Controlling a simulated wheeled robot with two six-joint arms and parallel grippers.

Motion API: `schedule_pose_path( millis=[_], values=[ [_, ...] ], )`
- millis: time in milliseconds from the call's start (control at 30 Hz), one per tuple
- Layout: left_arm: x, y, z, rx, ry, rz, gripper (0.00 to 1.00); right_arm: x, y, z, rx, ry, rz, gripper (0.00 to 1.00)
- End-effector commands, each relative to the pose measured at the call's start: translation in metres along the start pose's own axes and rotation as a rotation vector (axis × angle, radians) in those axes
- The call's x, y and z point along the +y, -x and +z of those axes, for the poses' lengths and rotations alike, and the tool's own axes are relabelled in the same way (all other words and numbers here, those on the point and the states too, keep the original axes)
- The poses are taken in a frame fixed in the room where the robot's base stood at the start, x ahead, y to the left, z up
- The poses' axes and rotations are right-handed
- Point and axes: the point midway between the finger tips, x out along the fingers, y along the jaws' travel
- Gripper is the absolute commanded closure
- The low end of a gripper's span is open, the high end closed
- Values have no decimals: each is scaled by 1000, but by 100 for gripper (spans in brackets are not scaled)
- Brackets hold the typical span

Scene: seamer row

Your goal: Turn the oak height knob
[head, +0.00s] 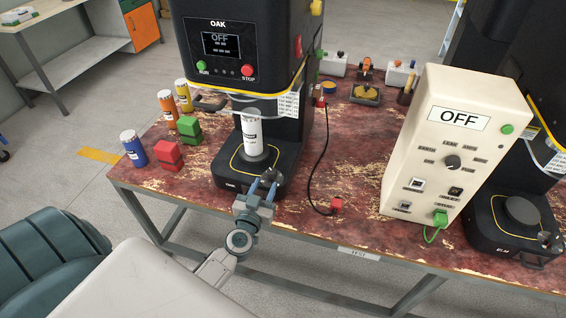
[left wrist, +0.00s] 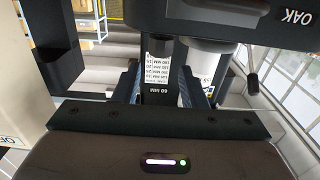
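The oak seamer (head: 240,45) is a black machine with an OAK label and a screen reading OFF. A white can (head: 252,135) stands on the round plate of its black base. The dark oak height knob (head: 271,175) is at the front right of that base. My left gripper (head: 263,188) is right at the knob, its two blue fingers apart. I cannot tell whether they touch the knob. In the left wrist view, the fingers (left wrist: 158,88) stand apart, with a printed millimetre scale (left wrist: 159,72) beyond them. My right gripper is not in view.
Blue (head: 133,148), orange and yellow cans stand at the table's left, with red (head: 168,155) and green blocks. A cream control box (head: 450,140) reading OFF and the elm machine (head: 510,225) stand at right. A black cable (head: 312,170) crosses the worn red tabletop.

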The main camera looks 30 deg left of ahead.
Motion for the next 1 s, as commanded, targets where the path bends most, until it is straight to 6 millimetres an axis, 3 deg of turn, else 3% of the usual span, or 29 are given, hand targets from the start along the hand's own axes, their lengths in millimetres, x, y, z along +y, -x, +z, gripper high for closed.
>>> schedule_pose_path(
  millis=[200,400,600,867,1000],
  values=[
    [0,-45,-1,3,1,0,62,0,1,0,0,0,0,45],
    [0,-75,0,1,0,1,62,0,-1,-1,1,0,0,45],
    [0,-87,0,0,0,1,62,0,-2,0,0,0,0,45],
    [0,-88,0,0,0,2,62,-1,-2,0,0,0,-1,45],
    [0,-88,0,0,0,1,88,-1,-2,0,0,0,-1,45]
  ],
)
